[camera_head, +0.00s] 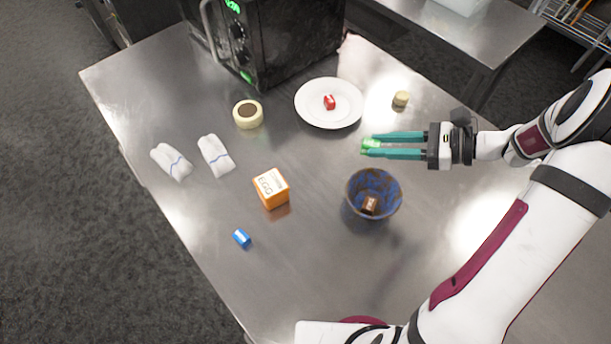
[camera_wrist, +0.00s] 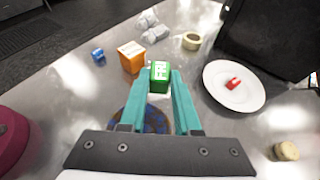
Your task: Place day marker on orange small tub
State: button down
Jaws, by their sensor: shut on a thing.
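My gripper (camera_head: 369,147) is shut on a small green day marker (camera_head: 371,142) and holds it at its fingertips, seemingly above the table. In the wrist view the green day marker (camera_wrist: 160,71) shows white letters that look like "FRI", between the teal fingers of my gripper (camera_wrist: 162,83). The orange small tub (camera_head: 271,190) stands on the steel table, with a white label reading "EGG". It lies left of and nearer than my gripper, apart from it. The tub also shows in the wrist view (camera_wrist: 131,60), left of the marker. Its top looks bare.
A blue bowl (camera_head: 360,188) with a brown block inside stands between tub and arm. A white plate (camera_head: 313,115) holds a red block. A blue block (camera_head: 242,238), rolled cloths (camera_head: 216,155), a cream ring-shaped container (camera_head: 240,117) and a black oven (camera_head: 290,45) surround the tub.

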jog(key=s+a+r+n+g, duration=0.1)
jog(key=s+a+n+g, duration=0.25)
jog(key=a, duration=0.65)
send_over(282, 183)
jog(key=shift+m, duration=0.45)
notch_tip(282, 183, down, 6)
jog(key=shift+s+d+r, duration=0.1)
notch_tip(282, 183, down, 4)
jog(key=shift+f, duration=0.1)
jog(key=shift+f, duration=0.1)
jog(key=c, duration=0.6)
grip_release()
